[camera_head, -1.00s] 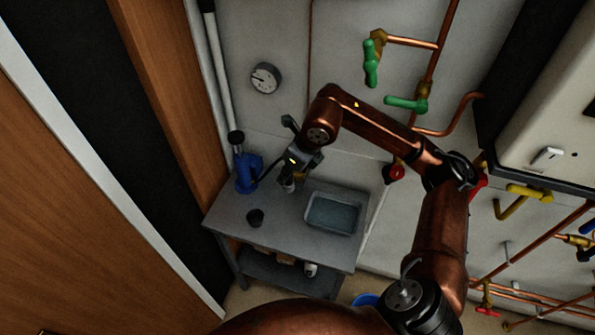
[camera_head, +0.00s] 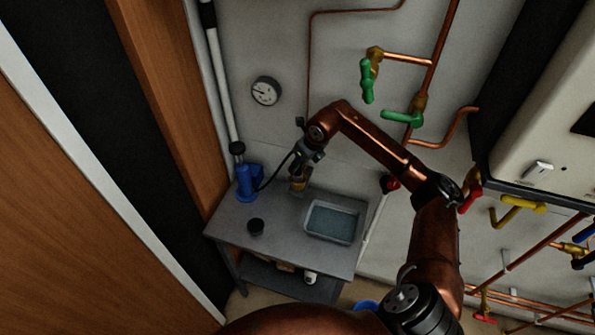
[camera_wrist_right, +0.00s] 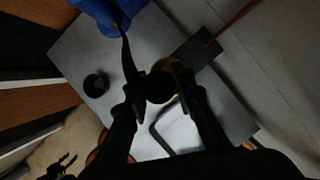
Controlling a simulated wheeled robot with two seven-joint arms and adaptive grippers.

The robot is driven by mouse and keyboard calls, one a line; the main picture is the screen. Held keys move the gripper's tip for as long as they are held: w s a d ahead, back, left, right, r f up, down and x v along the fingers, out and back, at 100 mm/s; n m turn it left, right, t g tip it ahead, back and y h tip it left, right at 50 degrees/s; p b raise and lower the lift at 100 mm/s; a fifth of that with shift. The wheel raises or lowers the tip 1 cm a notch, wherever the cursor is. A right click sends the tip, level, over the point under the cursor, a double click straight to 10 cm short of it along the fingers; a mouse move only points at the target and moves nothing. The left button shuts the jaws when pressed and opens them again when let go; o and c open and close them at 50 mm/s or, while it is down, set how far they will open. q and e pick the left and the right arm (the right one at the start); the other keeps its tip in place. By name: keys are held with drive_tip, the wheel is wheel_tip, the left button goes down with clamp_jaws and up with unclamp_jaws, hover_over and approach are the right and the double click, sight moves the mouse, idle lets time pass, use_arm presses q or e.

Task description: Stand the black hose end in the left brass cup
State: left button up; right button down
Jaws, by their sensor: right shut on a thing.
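My right gripper (camera_head: 299,169) points down over the back of the grey bench. In the right wrist view its two fingers (camera_wrist_right: 160,98) are shut on the black hose end (camera_wrist_right: 156,88). A brass cup (camera_wrist_right: 165,65) shows directly behind the hose end there, and its brass side (camera_head: 297,185) shows below the gripper in the head view. Whether the hose end is inside the cup or above it I cannot tell. The black hose (camera_wrist_right: 127,55) runs to the blue pump (camera_head: 246,184). A dark forked shape, seemingly my left gripper (camera_wrist_right: 68,159), is open and empty, low in the wrist view.
A black cup (camera_head: 256,227) stands at the bench's front left. A grey tray (camera_head: 333,238) lies at the right. The bench top (camera_head: 281,236) is bare between them. A wall gauge (camera_head: 265,91), green-handled valves (camera_head: 367,82) and copper pipes are behind.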

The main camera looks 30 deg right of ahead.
sight(298, 172)
drive_tip(key=shift+w+d+f, duration=0.2)
drive_tip(key=shift+w+f, duration=0.05)
drive_tip(key=shift+f, duration=0.15)
wheel_tip(298, 172, down, 3)
drive_tip(key=shift+w+d+f+p, duration=0.1)
drive_tip(key=shift+p, duration=0.5)
drive_tip(key=shift+f, duration=0.1)
drive_tip(key=shift+f+b, duration=0.25)
drive_tip(key=shift+b, duration=0.05)
drive_tip(key=c, duration=1.6)
unclamp_jaws()
